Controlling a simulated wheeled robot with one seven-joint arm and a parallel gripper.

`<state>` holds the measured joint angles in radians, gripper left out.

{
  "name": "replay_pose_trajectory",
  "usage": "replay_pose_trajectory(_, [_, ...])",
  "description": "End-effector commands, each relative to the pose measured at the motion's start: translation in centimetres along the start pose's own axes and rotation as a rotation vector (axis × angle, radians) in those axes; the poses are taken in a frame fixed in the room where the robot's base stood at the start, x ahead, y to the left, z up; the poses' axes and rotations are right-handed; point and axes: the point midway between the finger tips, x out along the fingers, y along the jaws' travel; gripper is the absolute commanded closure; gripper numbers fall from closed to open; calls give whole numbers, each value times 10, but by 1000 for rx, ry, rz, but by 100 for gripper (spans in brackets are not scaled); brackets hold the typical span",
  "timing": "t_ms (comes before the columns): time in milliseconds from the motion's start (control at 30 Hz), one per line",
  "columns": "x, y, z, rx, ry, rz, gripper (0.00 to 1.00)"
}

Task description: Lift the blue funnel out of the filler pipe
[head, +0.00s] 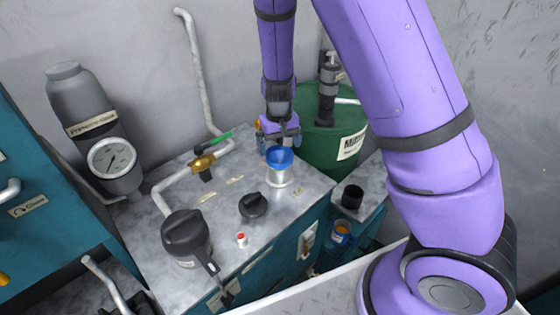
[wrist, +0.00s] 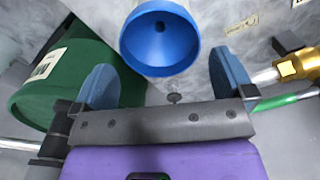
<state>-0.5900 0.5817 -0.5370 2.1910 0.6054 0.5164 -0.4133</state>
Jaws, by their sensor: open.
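The blue funnel (head: 279,158) sits mouth up in the pale filler pipe (head: 279,178) on top of the teal unit. In the wrist view, the blue funnel (wrist: 160,38) shows its round mouth and dark centre hole at the top middle. My gripper (head: 280,138) is at the funnel's far side in the head view. In the wrist view, my gripper (wrist: 167,88) is open, its two blue-grey fingers spread wide on either side below the funnel. Nothing is between the fingers, and the funnel appears apart from them. The funnel's lower stem is hidden inside the pipe.
A green drum (head: 325,140) with a pump stands behind right. A brass valve (head: 203,164) with a green handle is left of the funnel. A black cap (head: 253,204), a dark grey jug (head: 186,237) and a small red-topped item (head: 241,239) stand on the unit's top.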

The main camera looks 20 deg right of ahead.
Motion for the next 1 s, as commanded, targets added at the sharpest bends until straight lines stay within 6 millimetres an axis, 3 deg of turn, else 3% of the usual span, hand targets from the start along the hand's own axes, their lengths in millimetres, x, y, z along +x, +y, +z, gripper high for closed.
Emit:
replay_pose_trajectory(267, [20, 0, 1, 1, -2, 0, 0])
replay_pose_trajectory(600, [61, 0, 4, 2, -1, -1, 0])
replay_pose_trajectory(867, [64, 0, 4, 0, 1, -1, 0])
replay_pose_trajectory(900, [64, 0, 4, 0, 1, -1, 2])
replay_pose_trajectory(1000, [64, 0, 4, 0, 1, -1, 25])
